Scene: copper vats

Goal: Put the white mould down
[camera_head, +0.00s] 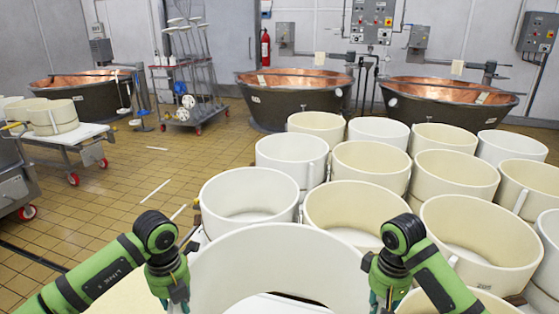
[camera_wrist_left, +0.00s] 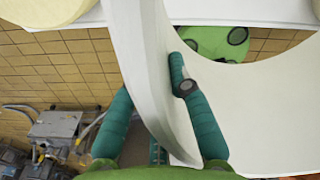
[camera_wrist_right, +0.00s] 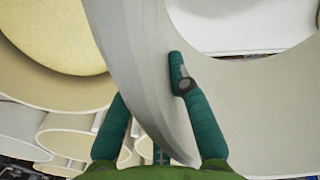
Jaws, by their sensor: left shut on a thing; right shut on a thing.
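The white mould (camera_head: 280,252) is a large open ring at the bottom middle of the head view, its near part cut off by the frame. My left gripper (camera_head: 177,292) is shut on its wall at the left side. My right gripper (camera_head: 382,292) is shut on its wall at the right side. The left wrist view shows the wall of the mould (camera_wrist_left: 158,85) between my two green fingers. The right wrist view shows the opposite wall (camera_wrist_right: 150,75) gripped the same way. Whether the mould's underside touches anything is hidden.
Several cream and white moulds stand close together ahead and to the right, including a white one (camera_head: 250,196) just beyond the held mould. Copper vats (camera_head: 293,95) line the back wall. A trolley (camera_head: 73,143) stands at left. Tiled floor (camera_head: 110,195) is open on the left.

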